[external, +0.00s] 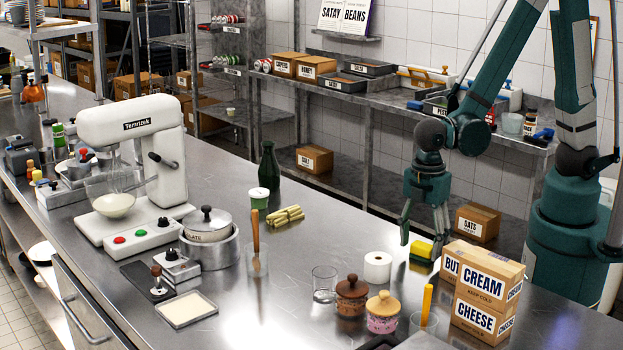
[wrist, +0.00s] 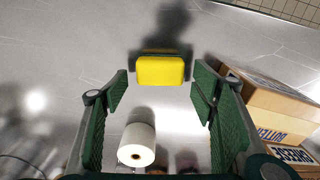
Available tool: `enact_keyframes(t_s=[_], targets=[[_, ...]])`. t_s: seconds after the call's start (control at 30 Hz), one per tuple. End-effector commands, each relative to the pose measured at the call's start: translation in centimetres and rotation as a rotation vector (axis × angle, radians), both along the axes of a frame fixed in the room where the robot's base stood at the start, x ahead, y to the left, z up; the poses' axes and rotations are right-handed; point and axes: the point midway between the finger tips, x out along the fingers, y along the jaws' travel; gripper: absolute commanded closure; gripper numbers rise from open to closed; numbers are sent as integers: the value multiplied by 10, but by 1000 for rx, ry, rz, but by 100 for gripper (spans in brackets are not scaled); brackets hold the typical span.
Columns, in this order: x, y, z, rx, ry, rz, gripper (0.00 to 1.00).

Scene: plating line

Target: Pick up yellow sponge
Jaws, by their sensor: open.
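The yellow sponge (external: 421,250) lies on the steel counter, left of the cardboard boxes. In the wrist view the sponge (wrist: 160,70) is at the upper middle, just beyond the fingertips and roughly centred between them. My gripper (external: 425,238) is open and points down over the sponge in the external view. In the wrist view its two green fingers (wrist: 160,88) are wide apart with nothing between their tips. I cannot tell from the frames the exact height of the fingertips above the counter.
A white paper roll (external: 377,268) stands left of the sponge; it also shows in the wrist view (wrist: 137,146). Cream and cheese boxes (external: 484,290) stand close on the right. Lidded jars (external: 351,295) and a glass (external: 324,284) are nearer the front. The counter beyond the sponge is clear.

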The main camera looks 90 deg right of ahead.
Motion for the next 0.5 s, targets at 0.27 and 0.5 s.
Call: enact_keyframes(t_s=[0.27,0.5], targets=[[0,0,-19,0,0,0,43],[0,0,-20,0,0,0,43]])
